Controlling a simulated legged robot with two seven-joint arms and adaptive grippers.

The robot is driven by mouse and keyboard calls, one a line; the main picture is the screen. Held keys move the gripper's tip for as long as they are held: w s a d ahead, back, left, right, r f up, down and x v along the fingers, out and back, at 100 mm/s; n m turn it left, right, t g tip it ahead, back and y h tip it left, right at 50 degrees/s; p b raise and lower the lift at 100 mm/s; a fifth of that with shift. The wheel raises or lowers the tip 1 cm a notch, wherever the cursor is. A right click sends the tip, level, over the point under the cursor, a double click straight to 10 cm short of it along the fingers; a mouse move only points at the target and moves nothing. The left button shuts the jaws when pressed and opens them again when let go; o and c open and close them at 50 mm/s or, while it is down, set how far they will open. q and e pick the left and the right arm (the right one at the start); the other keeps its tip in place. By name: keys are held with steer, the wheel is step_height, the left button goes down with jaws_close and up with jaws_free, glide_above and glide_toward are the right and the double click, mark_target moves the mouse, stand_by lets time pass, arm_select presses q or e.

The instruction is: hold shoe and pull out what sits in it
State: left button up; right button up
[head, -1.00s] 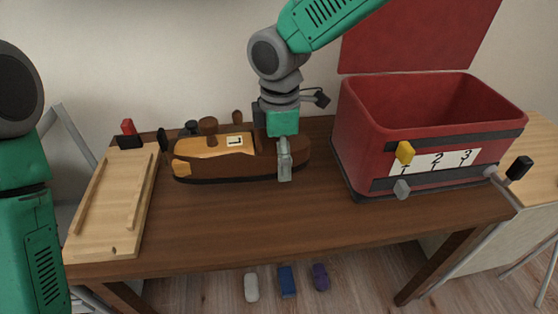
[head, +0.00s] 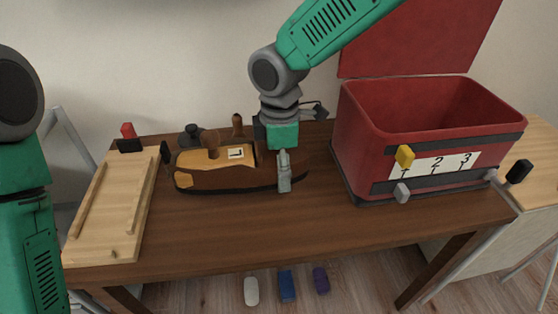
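The brown shoe (head: 235,186) lies lengthwise on the table. A tan piece (head: 215,158) with a white number label sits in its top, and a brown knob (head: 211,139) stands up from it. A second brown knob (head: 238,122) rises behind the label. My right gripper (head: 284,171) reaches down over the right part of the shoe. One finger lies against the near side; the far finger is hidden. The shoe has moved with the gripper, so it looks shut on it. My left arm shows at the left edge; its gripper is out of view.
An open red box (head: 359,155) with number labels and a yellow knob stands close on the right. A light wooden board (head: 113,205) lies on the left. Dark fittings (head: 165,152) stand near the shoe's left end. The front table strip (head: 230,232) is clear.

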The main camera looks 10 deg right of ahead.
mark_target(279, 198)
steer(key=shift+f, duration=3.9)
